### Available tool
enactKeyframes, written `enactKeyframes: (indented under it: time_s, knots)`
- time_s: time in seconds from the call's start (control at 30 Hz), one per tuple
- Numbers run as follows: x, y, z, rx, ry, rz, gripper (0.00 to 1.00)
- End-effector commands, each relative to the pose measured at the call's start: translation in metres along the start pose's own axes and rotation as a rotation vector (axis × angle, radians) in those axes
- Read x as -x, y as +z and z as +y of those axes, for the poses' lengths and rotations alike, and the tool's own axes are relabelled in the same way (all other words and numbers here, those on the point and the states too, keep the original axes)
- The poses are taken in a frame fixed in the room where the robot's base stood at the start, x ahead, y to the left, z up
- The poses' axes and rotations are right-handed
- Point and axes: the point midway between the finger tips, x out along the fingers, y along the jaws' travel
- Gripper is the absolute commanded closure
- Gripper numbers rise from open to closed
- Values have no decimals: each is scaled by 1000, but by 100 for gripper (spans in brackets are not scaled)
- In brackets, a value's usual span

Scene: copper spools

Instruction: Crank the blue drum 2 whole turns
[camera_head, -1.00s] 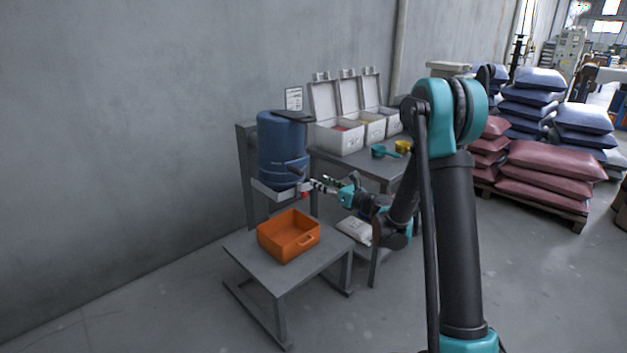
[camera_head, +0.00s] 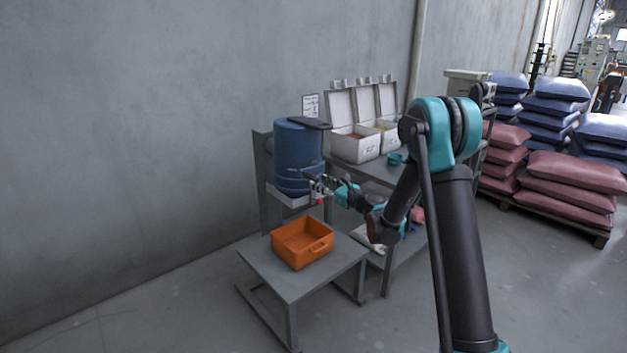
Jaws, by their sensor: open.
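The blue drum (camera_head: 297,150) stands upright on a grey stand against the wall, with a dark lid piece on top. A small dark crank handle (camera_head: 309,176) juts from its lower front. My gripper (camera_head: 320,184) is open at the drum's lower right front, with its fingertips close to the handle. I cannot tell whether they touch it or stand around it. A small red part (camera_head: 319,200) shows just below the fingers.
An orange bin (camera_head: 302,243) sits on a low grey table (camera_head: 262,262) below the drum. White lidded boxes (camera_head: 356,149) and a teal scoop (camera_head: 396,159) are on a bench at right. Red sacks (camera_head: 575,180) are stacked further right. The floor in front is clear.

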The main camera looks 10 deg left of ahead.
Motion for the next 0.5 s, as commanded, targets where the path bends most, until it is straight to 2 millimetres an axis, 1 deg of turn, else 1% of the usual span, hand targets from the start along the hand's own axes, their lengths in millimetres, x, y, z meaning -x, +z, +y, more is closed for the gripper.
enactKeyframes:
  time_s: [0.03, 0.2, 0.33, 0.5]
  knots:
    - [-10, 0, 1, 0, 2, 0, 56]
    - [-34, 0, 0, 0, 1, 0, 56]
    - [-44, 0, 0, 0, 1, 0, 56]
    - [-48, 0, 0, 0, -1, 0, 56]
